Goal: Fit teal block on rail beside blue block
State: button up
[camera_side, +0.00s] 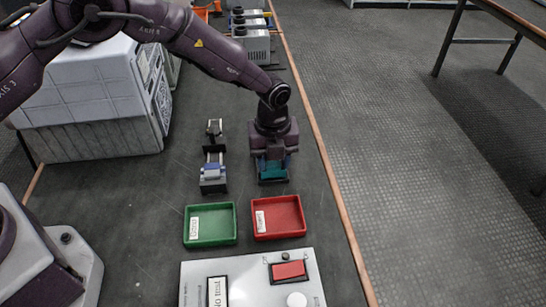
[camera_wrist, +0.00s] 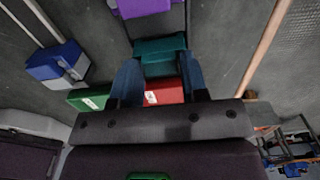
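The teal block (camera_side: 272,170) is under my gripper in the side view, just behind the red tray. In the wrist view the teal block (camera_wrist: 160,48) lies between the two fingertips of my gripper (camera_wrist: 160,66). The fingers flank it closely; whether they press on it is unclear. A blue block (camera_side: 213,173) sits at the near end of a narrow rail (camera_side: 213,153), left of my gripper. The blue block also shows at the left in the wrist view (camera_wrist: 56,62). My arm hides what lies behind the teal block in the side view.
A purple block (camera_wrist: 142,8) is beyond the teal block in the wrist view. A green tray (camera_side: 210,224) and a red tray (camera_side: 279,217) stand in front, with a panel bearing a red switch (camera_side: 289,270) nearer. A white machine (camera_side: 95,110) stands at left.

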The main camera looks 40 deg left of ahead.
jog(key=c, duration=0.4)
jog(key=shift+r, duration=3.55)
jog(key=s+a+r+n, duration=0.1)
jog(key=a+r, duration=0.1)
jog(key=a, duration=0.6)
jog(key=shift+m, duration=0.5)
jog(key=shift+s+a+f, duration=0.65)
jog(key=shift+s+f, duration=0.25)
jog(key=shift+f, duration=0.3)
jog(key=shift+s+a+f, duration=0.7)
jog(key=shift+s+f, duration=0.15)
jog(key=shift+f, duration=0.4)
jog(key=shift+s+a+f, duration=0.65)
jog(key=shift+s+f, duration=0.25)
jog(key=shift+f, duration=0.3)
